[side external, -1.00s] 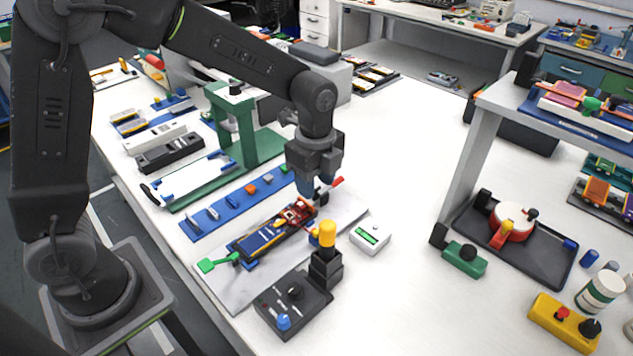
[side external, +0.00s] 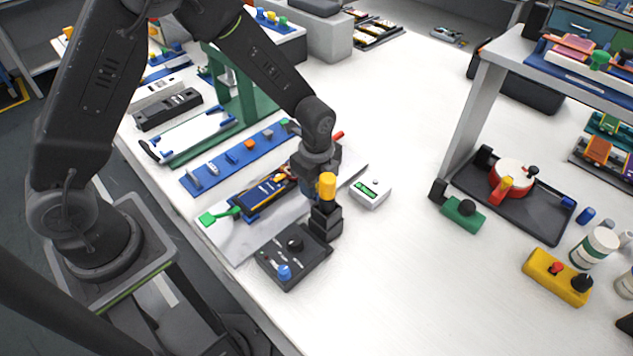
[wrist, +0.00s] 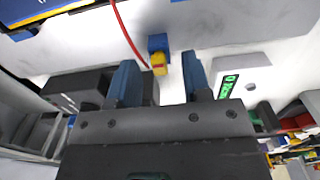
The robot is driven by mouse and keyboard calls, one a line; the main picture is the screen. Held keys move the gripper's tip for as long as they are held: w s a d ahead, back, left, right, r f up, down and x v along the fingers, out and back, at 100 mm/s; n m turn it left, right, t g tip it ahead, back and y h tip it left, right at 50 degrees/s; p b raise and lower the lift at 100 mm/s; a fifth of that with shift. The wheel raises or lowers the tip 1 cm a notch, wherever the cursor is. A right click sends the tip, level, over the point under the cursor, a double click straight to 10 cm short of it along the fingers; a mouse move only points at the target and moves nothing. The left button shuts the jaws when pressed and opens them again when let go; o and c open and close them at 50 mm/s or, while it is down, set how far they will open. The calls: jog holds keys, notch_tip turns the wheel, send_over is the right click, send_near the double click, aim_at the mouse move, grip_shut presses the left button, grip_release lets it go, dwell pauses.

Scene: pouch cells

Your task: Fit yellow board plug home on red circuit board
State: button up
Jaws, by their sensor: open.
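The yellow plug (wrist: 159,63) shows in the wrist view beside a small blue block (wrist: 158,42), with a thin red wire (wrist: 128,32) running up from it. My gripper (wrist: 158,60) has its two blue fingers apart, one on each side of the plug in the picture. I see no contact with it. In the side view my gripper (side external: 308,188) is low over the board area, partly behind a yellow-topped black post. It hides the plug there and most of the red circuit board, which lies at the end of the dark blue pouch cell (side external: 266,197).
A white meter with a green display (side external: 370,192) sits to the right. A blue rail (side external: 235,160) and a green stand (side external: 245,95) are behind.

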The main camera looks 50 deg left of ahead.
jog(key=shift+f, duration=0.2)
grip_shut()
jog(key=shift+r, duration=3.05)
jog(key=shift+s+a, duration=0.1)
jog(key=shift+a, duration=4.1)
